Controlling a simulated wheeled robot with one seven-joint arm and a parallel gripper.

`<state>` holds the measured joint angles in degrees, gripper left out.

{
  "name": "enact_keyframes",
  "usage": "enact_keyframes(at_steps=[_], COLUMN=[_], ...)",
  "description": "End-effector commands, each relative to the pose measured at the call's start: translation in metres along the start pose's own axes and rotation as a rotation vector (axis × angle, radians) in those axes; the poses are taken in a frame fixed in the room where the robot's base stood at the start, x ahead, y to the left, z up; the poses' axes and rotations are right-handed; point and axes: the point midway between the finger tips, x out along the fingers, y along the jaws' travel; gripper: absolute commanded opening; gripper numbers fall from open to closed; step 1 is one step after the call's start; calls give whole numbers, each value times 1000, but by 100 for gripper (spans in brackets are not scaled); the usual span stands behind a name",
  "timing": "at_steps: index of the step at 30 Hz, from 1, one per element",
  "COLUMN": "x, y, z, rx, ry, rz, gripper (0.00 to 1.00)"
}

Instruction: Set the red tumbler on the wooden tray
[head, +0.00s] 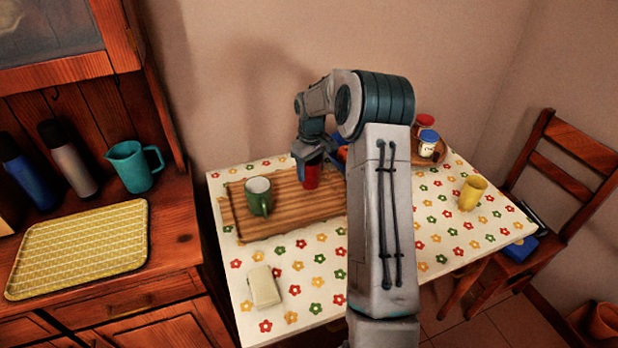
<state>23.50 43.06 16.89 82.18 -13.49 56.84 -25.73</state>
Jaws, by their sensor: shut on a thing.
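The red tumbler (312,177) is upright at or just above the wooden tray (285,215), over its back part. I cannot tell whether its base touches the tray. My gripper (308,160) points down and is shut on the red tumbler near its top. The fingers are small and partly hidden by the wrist. The ribbed brown tray lies on the flowered tablecloth, and my arm hides its right end. A green mug (259,196) stands on the left part of the tray.
A beige block (263,287) lies at the table's front left. A yellow cup (472,193) stands at the right. Jars with red and blue lids (428,143) stand at the back right. A chair (565,170) is at the right. The sideboard at left holds a teal pitcher (134,166).

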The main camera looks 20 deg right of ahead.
Motion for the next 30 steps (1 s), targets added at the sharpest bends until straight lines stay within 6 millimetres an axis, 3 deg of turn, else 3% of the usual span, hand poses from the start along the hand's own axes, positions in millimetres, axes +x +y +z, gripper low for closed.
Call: enact_keyframes(at_steps=[5,12,23,24,25,26,30], x=[11,41,46,45,45,45,45], y=[-3,-3,-3,-3,-3,-3,-3], z=[-2,-2,-2,-2,-2,-2,-2], rx=[-1,-1,-1,-1,-1,-1,-1], ry=[-1,0,0,1,0,0,0], rz=[0,0,1,1,1,1,1], gripper=[36,36,36,67,75,80,80])
